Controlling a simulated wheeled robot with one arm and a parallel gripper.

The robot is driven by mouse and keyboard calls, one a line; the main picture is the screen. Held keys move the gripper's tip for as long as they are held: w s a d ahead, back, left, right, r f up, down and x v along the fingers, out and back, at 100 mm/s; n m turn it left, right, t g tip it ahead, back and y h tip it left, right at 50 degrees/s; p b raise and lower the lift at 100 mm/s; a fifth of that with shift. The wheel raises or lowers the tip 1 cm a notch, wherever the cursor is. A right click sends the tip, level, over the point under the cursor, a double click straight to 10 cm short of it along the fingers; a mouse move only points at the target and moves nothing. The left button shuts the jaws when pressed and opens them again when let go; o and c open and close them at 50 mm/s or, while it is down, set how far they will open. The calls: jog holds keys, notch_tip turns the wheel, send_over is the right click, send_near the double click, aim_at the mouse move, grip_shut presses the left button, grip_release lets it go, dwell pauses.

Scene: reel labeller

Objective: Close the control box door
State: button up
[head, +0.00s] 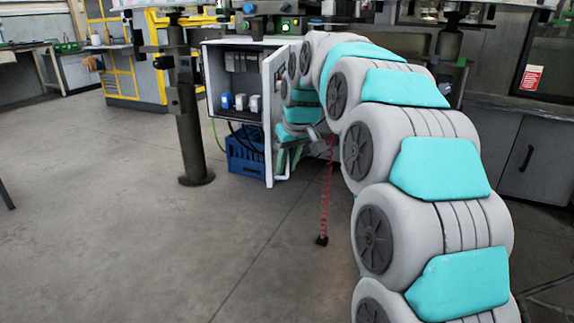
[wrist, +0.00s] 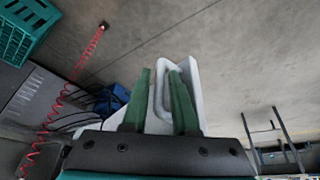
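The control box (head: 213,52) is a light grey cabinet under the machine, with its front open and switchgear inside. Its white door (head: 269,125) stands swung out on the right side. My gripper (head: 288,158) is at the lower part of the door, on its right-hand face. In the wrist view, the green fingers of my gripper (wrist: 160,80) are spread apart. A pale loop-shaped handle (wrist: 161,88) on the door (wrist: 196,85) shows between them. Whether either finger touches the handle is unclear.
A blue crate (head: 243,152) stands on the floor below the box, with cables hanging above it. A red coiled cord (head: 327,190) hangs to the right of the door. A dark machine leg (head: 190,130) stands left of the box. The floor in front is clear.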

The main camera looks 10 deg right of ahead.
jog(key=shift+w+f, duration=0.1)
grip_shut()
dwell(1.4)
